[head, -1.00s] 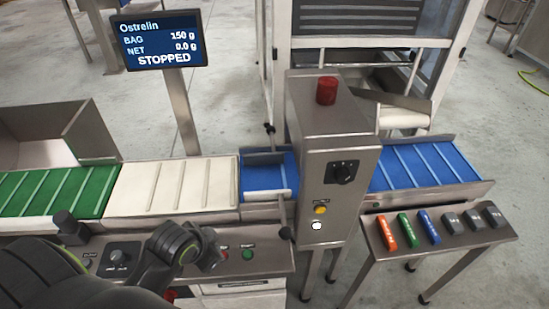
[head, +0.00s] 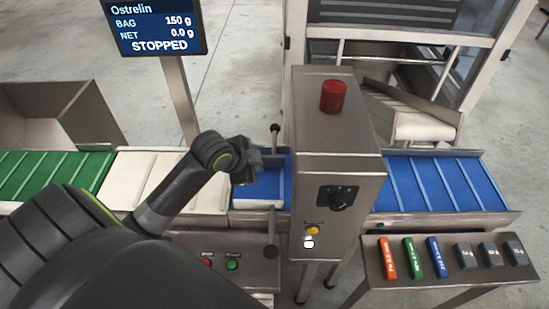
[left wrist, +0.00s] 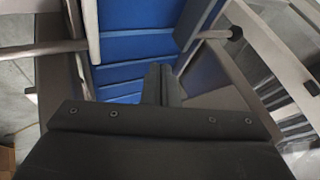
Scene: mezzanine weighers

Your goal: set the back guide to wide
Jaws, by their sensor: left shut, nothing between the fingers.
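The short blue belt (head: 262,185) lies between the white belt and the grey steel housing. The back guide's rod ends in a black knob (head: 275,128) standing behind this belt; the guide plate is partly hidden by my arm. A front rod with a dark knob (head: 271,252) hangs at the near side. My left gripper (head: 250,174) is shut and empty over the blue belt, in front of and below the back knob, apart from it. In the left wrist view its shut fingers (left wrist: 161,84) point at the belt, and a black knob (left wrist: 236,32) on a rod shows at right.
The steel housing (head: 335,130) with red cap and dial stands just right of the gripper. A display (head: 153,25) reading STOPPED rises behind the belts on a post. A side table (head: 455,278) holds several coloured and grey blocks.

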